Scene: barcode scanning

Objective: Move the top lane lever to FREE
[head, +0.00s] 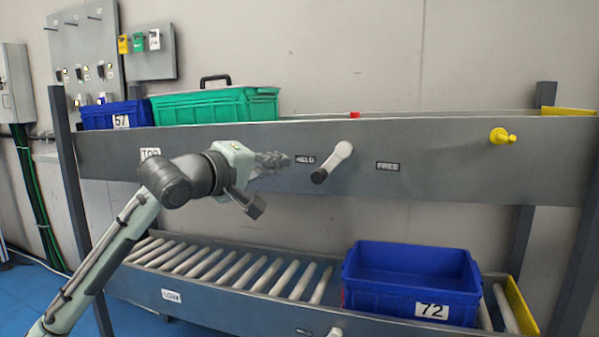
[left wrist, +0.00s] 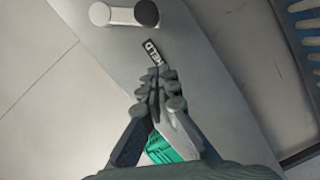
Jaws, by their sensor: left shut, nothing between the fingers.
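The top lane lever (head: 333,162) is a white-grey handle with a black knob, on the front panel of the top lane (head: 440,148). It tilts down to the left, its knob toward the HELD label (head: 305,160). The FREE label (head: 387,166) is to its right. My left gripper (head: 284,160) is shut and empty, just left of the HELD label and apart from the lever. In the left wrist view the closed fingertips (left wrist: 157,72) are by the HELD label (left wrist: 153,52), with the lever (left wrist: 122,15) beyond them. My right gripper is not in view.
A blue crate marked 57 (head: 117,115) and a green crate (head: 215,105) stand on the top lane. A blue crate marked 72 (head: 411,283) is on the lower rollers. A yellow knob (head: 502,136) sticks out at the panel's right. A red piece (head: 355,115) shows above the lever.

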